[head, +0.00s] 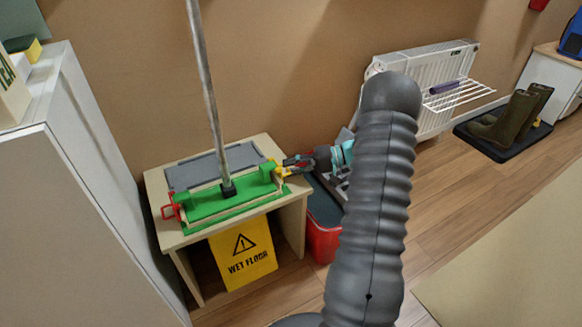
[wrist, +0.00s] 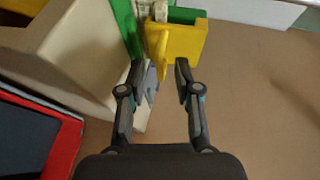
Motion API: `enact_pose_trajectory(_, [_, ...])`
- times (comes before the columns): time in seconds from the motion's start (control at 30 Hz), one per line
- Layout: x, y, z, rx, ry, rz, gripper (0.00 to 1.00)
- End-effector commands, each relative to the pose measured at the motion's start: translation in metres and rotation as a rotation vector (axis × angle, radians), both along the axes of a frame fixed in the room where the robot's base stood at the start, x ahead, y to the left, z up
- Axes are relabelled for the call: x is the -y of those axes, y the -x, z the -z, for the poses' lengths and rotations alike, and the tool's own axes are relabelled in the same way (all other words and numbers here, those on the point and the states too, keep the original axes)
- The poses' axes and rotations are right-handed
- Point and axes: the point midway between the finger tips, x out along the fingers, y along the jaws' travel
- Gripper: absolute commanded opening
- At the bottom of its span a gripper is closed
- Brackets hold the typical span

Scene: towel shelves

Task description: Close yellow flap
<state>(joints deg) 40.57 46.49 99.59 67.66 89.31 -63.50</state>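The yellow flap (head: 281,170) is at the right end of a green mop frame (head: 205,207) on a small wooden table. In the wrist view the yellow flap (wrist: 188,42) is near the top centre, with a thin yellow tab hanging toward my fingers. My gripper (head: 296,163) is just right of the flap. In the wrist view my gripper (wrist: 160,76) is open, its fingertips on either side of the tab's lower end. I cannot tell whether either finger touches it. A red flap (head: 171,211) sticks out at the frame's left end.
A mop pole (head: 208,90) rises from the frame. A grey slab (head: 205,170) lies behind it. A yellow wet-floor sign (head: 243,254) stands under the table (head: 158,188). A red bin (head: 322,240) is right of it. A white cabinet (head: 75,200) stands close on the left.

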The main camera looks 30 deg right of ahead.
Motion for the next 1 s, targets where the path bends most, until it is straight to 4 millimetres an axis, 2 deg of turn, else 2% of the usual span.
enact_pose_trajectory(0.37, [-0.0046,-0.0016,0.0012,-0.001,0.000,0.000,0.33])
enact_pose_trajectory(0.5, [-0.0046,-0.0016,0.0012,-0.001,0.000,0.000,0.00])
enact_pose_trajectory(1.0, [-0.0071,-0.0018,0.0068,-0.003,-0.062,-0.001,0.00])
